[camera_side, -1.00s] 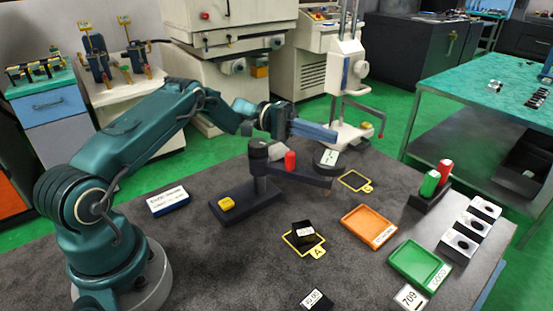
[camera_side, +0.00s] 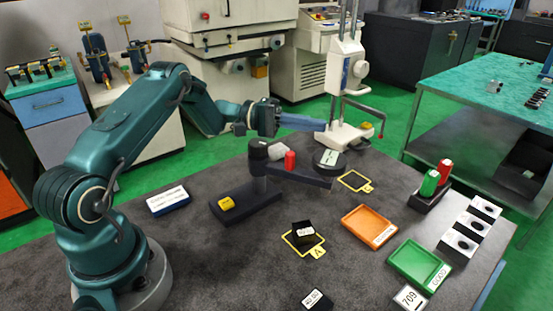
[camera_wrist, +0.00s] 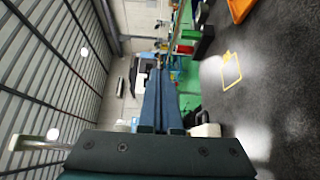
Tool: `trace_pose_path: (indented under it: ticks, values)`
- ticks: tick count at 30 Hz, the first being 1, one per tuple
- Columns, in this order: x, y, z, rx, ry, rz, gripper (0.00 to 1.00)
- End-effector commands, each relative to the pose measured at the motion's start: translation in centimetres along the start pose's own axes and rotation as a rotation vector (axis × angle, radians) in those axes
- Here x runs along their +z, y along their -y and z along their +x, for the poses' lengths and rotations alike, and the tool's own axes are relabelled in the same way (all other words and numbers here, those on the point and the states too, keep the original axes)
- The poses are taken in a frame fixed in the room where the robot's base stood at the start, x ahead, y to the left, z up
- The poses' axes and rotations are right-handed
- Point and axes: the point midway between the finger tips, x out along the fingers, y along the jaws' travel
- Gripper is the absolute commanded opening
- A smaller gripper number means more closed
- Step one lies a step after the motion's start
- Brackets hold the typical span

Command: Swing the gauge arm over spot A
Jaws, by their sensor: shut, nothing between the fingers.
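The gauge stand has a dark base (camera_side: 245,203) with a yellow button and a short post. Its dark gauge arm (camera_side: 300,177) reaches right from the post, with a red knob (camera_side: 290,160) standing on it and a round labelled dial (camera_side: 330,160) by its far end. The arm points toward the farther yellow outline (camera_side: 355,181), not spot A. Spot A (camera_side: 318,252) is a yellow outline nearer the front, with a dark labelled block (camera_side: 303,233) on it. My gripper (camera_side: 325,125) is shut and empty, above and behind the gauge arm, pointing right. Its fingers also show in the wrist view (camera_wrist: 158,72).
An orange tray (camera_side: 368,226) and a green tray (camera_side: 420,262) lie right of spot A. A dark holder with red and green cylinders (camera_side: 430,183) stands behind them. White blocks (camera_side: 472,223) line the right edge. A white column stand (camera_side: 342,90) rises behind my gripper.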

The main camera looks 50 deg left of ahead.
Motion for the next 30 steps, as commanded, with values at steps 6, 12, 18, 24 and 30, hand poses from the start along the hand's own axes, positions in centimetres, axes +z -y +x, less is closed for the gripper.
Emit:
trace_pose_path:
  ticks: [6,12,18,24,30]
  values:
    - [-0.3,-0.1,-0.4,0.001,-0.082,0.000,0.00]
    - [-1.0,0.0,-0.9,0.000,-0.131,0.003,0.00]
    - [-2.2,0.0,-1.4,0.001,-0.130,0.003,0.00]
    - [-3.7,0.0,-1.9,0.001,-0.130,0.003,0.00]
    - [-4.1,0.0,-4.9,0.001,-0.135,0.000,0.00]
